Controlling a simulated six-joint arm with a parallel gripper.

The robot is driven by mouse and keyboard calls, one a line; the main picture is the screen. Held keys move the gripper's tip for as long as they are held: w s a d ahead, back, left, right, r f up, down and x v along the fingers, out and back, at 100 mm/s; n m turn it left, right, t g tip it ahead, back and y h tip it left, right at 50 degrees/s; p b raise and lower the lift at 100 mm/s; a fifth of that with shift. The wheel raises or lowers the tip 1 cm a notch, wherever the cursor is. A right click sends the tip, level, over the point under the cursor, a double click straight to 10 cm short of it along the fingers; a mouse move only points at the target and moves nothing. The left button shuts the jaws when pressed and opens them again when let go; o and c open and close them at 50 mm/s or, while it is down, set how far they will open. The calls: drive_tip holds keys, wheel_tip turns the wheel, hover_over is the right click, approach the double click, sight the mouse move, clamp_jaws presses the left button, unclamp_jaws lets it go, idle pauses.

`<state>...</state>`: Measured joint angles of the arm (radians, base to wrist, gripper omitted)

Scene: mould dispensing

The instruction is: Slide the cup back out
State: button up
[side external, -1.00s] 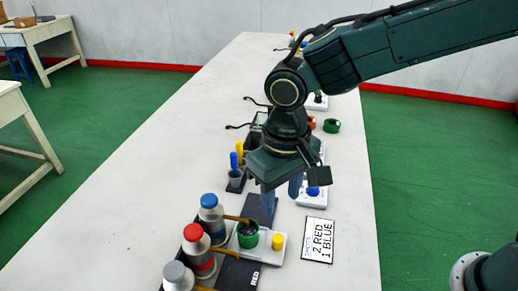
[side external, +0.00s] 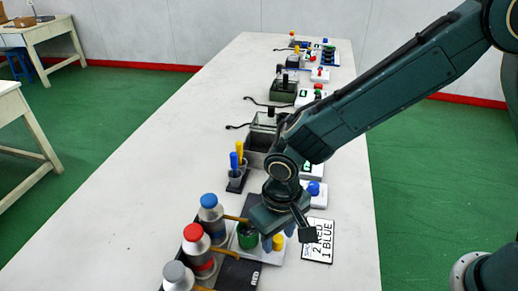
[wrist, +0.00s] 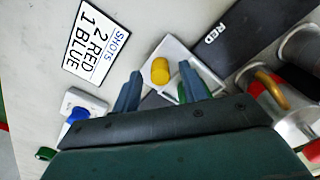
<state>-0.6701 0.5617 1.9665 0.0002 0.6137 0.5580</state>
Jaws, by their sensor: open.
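The green cup (side external: 247,236) sits on a pale tray by the red-capped and blue-capped bottles, partly hidden by my gripper in the side view. In the wrist view only a sliver of green (wrist: 182,92) shows by the right finger. My gripper (side external: 278,238) is open and low over the tray, right beside the cup, with its fingers pointing down. Whether a finger touches the cup is unclear. In the wrist view a yellow knob (wrist: 160,70) on the tray shows between the fingers.
Bottles with blue (side external: 209,201), red (side external: 193,232) and grey (side external: 174,272) caps stand left of the cup, their tan spouts reaching toward it. A card reading 2 RED 1 BLUE (side external: 318,241) lies to the right. A dark RED-labelled strip (side external: 240,274) lies in front.

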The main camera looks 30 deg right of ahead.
drive_tip(key=shift+f, duration=0.2)
clamp_jaws()
drive_tip(key=shift+w, duration=0.1)
drive_tip(key=w+d, duration=0.7)
drive_tip(key=shift+w+d, duration=0.25)
unclamp_jaws()
